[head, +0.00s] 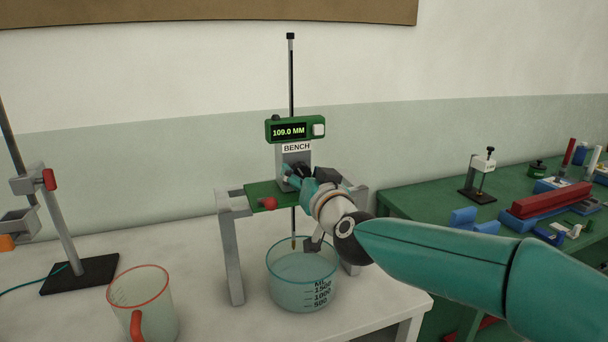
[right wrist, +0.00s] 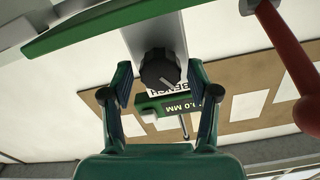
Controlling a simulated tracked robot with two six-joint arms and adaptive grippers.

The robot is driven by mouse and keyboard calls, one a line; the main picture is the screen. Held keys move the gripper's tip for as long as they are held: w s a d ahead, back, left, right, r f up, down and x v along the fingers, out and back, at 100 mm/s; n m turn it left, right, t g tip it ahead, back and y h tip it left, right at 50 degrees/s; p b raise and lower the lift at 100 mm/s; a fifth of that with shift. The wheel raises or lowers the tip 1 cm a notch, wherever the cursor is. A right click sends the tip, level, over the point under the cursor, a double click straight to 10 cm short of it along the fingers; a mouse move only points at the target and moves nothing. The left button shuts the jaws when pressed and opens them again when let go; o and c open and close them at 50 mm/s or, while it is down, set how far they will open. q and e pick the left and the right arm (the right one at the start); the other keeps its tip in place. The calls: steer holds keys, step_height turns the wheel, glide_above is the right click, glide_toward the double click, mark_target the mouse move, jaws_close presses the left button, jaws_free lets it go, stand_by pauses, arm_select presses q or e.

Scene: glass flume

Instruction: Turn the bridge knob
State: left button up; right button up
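The bridge (head: 233,206) is a grey stand with a green top, straddling a glass beaker (head: 300,267). A grey post labelled BENCH rises from it with a green readout (head: 295,130) showing 109.0 MM. In the right wrist view a black ribbed knob (right wrist: 160,68) with a pale pointer line sits on the grey post. My right gripper (head: 300,180) is at the post; its two fingers stand open on either side of the knob, with visible gaps. In the head view the gripper largely hides the knob. My left gripper is not in view.
A red ball handle (head: 268,203) sits at the bridge's front edge; its red arm also shows in the wrist view (right wrist: 290,60). A red-rimmed jug (head: 143,300) and a clamp stand (head: 80,272) stand left. A green table (head: 420,205) with several items is at right.

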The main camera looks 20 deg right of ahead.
steer(key=c, duration=0.9)
steer(key=m, duration=0.1)
steer(key=m+b, duration=0.1)
steer(key=shift+f+m+b, duration=0.2)
steer(key=shift+m+b, duration=0.1)
steer(key=shift+d+r+m+b, duration=0.15)
steer(key=shift+m+b, duration=0.15)
steer(key=shift+m, duration=0.8)
steer(key=o, duration=1.1)
steer(key=shift+o, duration=0.2)
steer(key=shift+s, duration=0.1)
steer(key=s, duration=1.1)
steer(key=shift+s+d, duration=0.15)
steer(key=shift+s, duration=0.2)
